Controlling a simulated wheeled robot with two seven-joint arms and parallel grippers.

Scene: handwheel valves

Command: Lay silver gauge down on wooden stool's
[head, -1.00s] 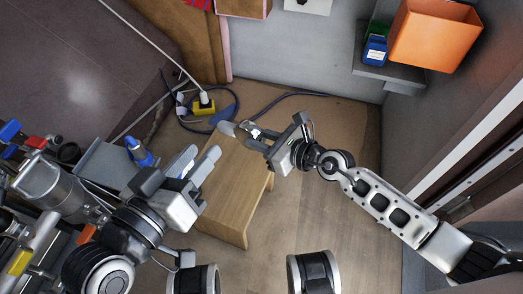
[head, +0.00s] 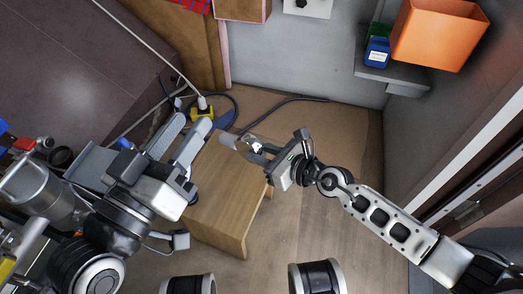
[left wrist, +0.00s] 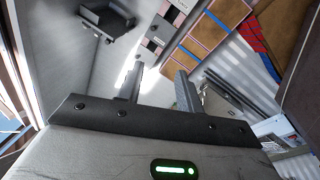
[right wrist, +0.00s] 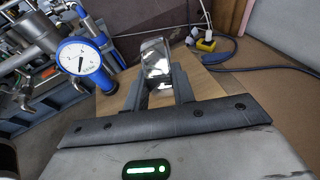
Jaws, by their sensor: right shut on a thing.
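The silver gauge (right wrist: 155,62) is a shiny, glassy-faced piece between my right gripper's fingers in the right wrist view. My right gripper (head: 252,146) is shut on it, over the far end of the wooden stool (head: 222,205). In the head view the gauge is small and partly covered by the fingers. Whether it touches the stool top, I cannot tell. The stool's top is bare in its visible part. My left gripper (head: 192,124) is open and empty, beside the stool's left edge; its parted fingers also show in the left wrist view (left wrist: 158,88).
A blue-rimmed dial gauge (right wrist: 80,58) stands on pipework at the left. A yellow socket block (head: 203,112) and cables lie on the floor behind the stool. An orange bin (head: 438,35) and a blue container (head: 377,50) are at the upper right. Floor right of the stool is clear.

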